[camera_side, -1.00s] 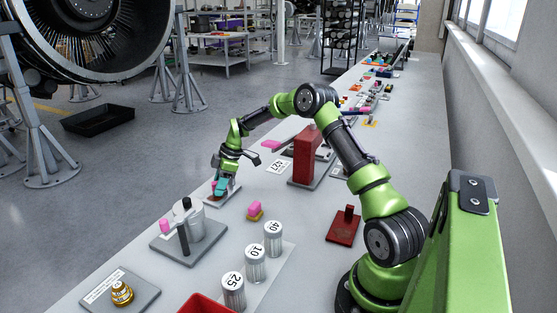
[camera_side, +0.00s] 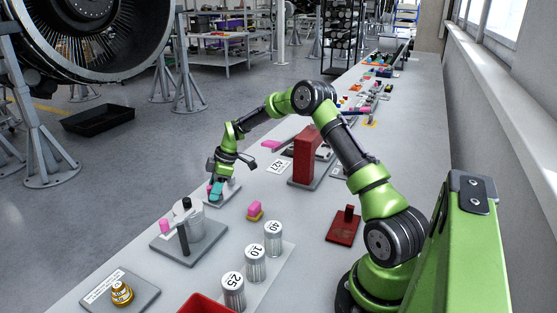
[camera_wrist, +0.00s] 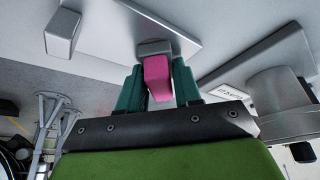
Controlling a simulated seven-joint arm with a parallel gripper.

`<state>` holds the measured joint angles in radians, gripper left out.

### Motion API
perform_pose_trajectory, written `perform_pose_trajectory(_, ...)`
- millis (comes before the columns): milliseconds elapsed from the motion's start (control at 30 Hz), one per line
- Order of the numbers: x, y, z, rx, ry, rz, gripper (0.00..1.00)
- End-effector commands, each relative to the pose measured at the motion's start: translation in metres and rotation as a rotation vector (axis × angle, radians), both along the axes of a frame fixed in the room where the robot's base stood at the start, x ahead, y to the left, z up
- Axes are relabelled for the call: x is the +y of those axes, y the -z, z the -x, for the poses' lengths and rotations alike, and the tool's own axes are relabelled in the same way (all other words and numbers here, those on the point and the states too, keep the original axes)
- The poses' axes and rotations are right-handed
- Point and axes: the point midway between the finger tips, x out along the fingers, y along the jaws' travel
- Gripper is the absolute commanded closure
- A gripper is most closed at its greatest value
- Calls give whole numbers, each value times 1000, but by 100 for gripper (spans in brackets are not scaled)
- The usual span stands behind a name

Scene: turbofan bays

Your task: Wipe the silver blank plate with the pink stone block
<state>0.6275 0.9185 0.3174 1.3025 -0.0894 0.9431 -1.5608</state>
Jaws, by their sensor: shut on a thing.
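My gripper (camera_side: 217,189), with teal fingers, is shut on the pink stone block, low over the table's left side. In the wrist view the pink block (camera_wrist: 157,77) sits between the teal fingers, with a grey piece (camera_wrist: 155,48) at its far end. A flat silver-grey plate (camera_side: 233,190) lies under and beside the fingers, partly hidden by them. In the wrist view a pale plate (camera_wrist: 180,32) lies just beyond the grey end. I cannot tell whether the block touches the plate.
A grey stand with a cylinder (camera_side: 212,220) is in front. Numbered silver canisters (camera_side: 255,263) and a red tray (camera_side: 203,305) are nearer the camera. A red upright block (camera_side: 304,158) stands behind.

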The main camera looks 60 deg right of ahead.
Motion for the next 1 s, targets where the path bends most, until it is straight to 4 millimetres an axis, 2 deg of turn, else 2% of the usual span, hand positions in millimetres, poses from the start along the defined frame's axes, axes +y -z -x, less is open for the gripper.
perform_pose_trajectory(367,-36,1,1,1,4,0,95)
perform_pose_trajectory(433,-32,1,6,1,-1,0,95)
perform_pose_trajectory(1000,22,1,5,3,-3,0,95)
